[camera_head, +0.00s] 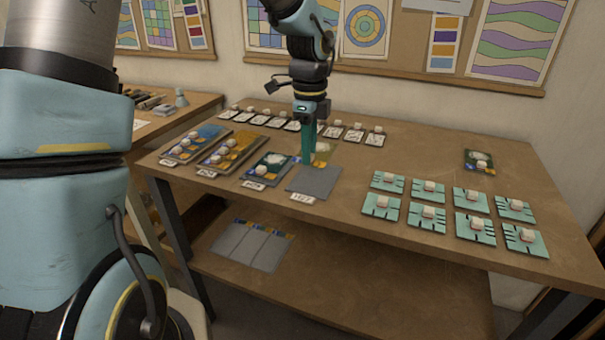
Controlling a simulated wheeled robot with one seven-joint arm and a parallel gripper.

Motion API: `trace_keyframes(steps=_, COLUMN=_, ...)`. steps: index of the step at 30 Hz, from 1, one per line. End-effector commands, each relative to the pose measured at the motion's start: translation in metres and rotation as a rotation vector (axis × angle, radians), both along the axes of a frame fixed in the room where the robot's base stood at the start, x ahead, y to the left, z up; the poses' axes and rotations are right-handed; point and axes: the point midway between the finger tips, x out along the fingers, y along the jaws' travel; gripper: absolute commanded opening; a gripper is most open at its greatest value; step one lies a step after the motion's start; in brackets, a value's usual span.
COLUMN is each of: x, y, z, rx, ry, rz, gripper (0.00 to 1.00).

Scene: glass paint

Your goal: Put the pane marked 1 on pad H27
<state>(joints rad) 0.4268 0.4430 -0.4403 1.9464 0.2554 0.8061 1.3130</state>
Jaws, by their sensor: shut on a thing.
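My gripper (309,158) points down over the table, its teal fingers shut on a pane. A yellowish pane (327,156) with a pale knob shows right at the fingers, just behind a bare grey pad (315,182). Whether it touches the surface below is hard to tell. The bare pad has a white label (302,198) at its front edge; its writing is too small to read surely. The pane's mark cannot be read. Three more labelled pads lie to the left: one with a dark pane (267,168), and two longer ones (230,151) (195,144) bearing several panes.
Several teal tiles with white blocks (427,191) fill the table's right half. A dark pane (478,161) lies at the back right. Small white cards with knobs (335,131) line the back. Grey sheets (252,246) lie on the lower shelf. The table's middle is clear.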

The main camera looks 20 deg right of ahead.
Motion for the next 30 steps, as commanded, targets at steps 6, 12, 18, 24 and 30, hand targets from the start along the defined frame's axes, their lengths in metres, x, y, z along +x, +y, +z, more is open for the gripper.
trace_keyframes(steps=6, x=0.000, y=0.000, z=-0.026, rx=0.001, ry=0.001, rz=-0.001, gripper=0.00)
trace_keyframes(steps=12, x=-0.001, y=0.000, z=-0.052, rx=0.002, ry=0.002, rz=-0.002, gripper=0.00)
trace_keyframes(steps=18, x=0.000, y=0.000, z=-0.064, rx=-0.001, ry=-0.001, rz=0.000, gripper=0.00)
trace_keyframes(steps=24, x=0.000, y=0.000, z=-0.065, rx=-0.001, ry=-0.001, rz=0.000, gripper=0.00)
trace_keyframes(steps=30, x=0.000, y=0.000, z=-0.067, rx=-0.001, ry=-0.001, rz=0.000, gripper=0.35)
